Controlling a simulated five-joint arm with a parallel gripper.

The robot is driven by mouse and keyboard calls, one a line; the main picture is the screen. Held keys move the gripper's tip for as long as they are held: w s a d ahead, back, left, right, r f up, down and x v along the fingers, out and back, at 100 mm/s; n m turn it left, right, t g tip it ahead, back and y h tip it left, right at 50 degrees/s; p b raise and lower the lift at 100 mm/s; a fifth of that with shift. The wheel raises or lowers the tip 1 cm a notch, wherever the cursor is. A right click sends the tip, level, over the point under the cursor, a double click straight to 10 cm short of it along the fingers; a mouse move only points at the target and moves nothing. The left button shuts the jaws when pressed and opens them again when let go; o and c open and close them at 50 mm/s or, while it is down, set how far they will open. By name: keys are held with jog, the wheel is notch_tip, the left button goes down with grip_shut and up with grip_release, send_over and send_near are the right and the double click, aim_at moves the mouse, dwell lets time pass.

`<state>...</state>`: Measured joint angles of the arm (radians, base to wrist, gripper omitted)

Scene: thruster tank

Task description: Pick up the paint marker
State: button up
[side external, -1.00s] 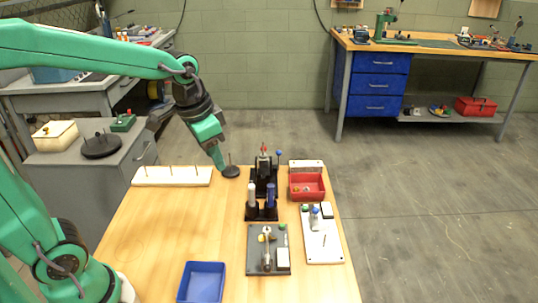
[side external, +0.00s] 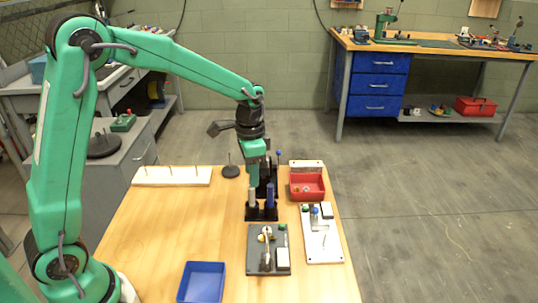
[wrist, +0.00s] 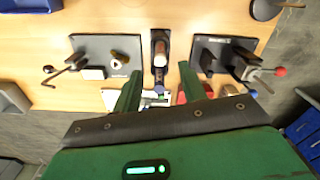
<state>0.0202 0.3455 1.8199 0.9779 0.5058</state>
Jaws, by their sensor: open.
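My gripper (wrist: 160,80) is open and empty, pointing down over the stand. In the side view, my gripper (side external: 254,181) partly hides the pale cylinder's top and the fixture behind.
A dark clamp fixture (side external: 283,238) stands in front, and a black toggle clamp (wrist: 225,58) stands behind. A white fixture plate (side external: 323,252) and a red bin (side external: 307,187) lie right. A blue bin (side external: 203,281) is at front.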

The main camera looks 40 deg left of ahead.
aim_at(252, 193)
jog(key=shift+f, duration=0.1)
jog(key=shift+f, duration=1.2)
jog(key=shift+f, duration=0.1)
jog(key=shift+f, duration=2.5)
jog(key=shift+c, duration=0.4)
grip_shut()
